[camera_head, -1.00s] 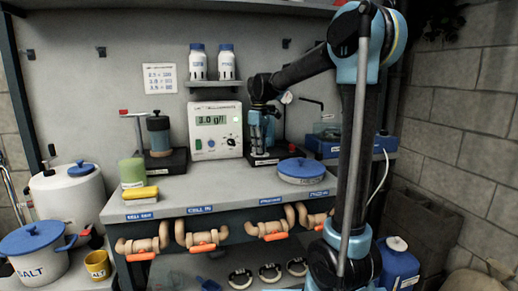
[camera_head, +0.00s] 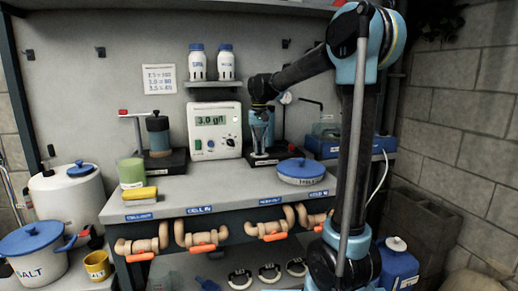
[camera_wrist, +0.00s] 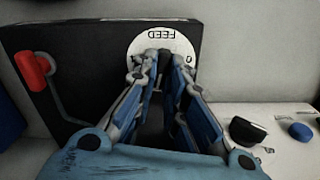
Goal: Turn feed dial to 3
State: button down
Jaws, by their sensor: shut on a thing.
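The feed dial's round white plate (camera_wrist: 135,42), marked FEED, appears upside down on a dark panel in the wrist view. My gripper (camera_wrist: 164,60) reaches over the plate, its fingers close together and shut on the dial's knob. The fingers hide the knob and most of the scale, so I cannot read its setting. In the head view my gripper (camera_head: 262,143) points down just right of the white meter box (camera_head: 213,146), whose display reads 3.0. The dial itself is hidden there.
The meter box's black knob (camera_wrist: 247,131) and blue knob (camera_wrist: 302,132) lie right of my gripper in the wrist view. A red-tipped lever (camera_wrist: 36,72) is at the left. A blue-lidded dish (camera_head: 300,170) sits right of the gripper on the bench.

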aim_at(260, 149)
jog(key=m, duration=0.3)
jog(key=shift+w+d+m, duration=0.1)
jog(key=shift+m, duration=2.1)
jog(key=c, duration=1.6)
grip_release()
jog(key=shift+c, duration=0.2)
notch_tip(260, 149, up, 12)
jog(key=shift+f, duration=0.1)
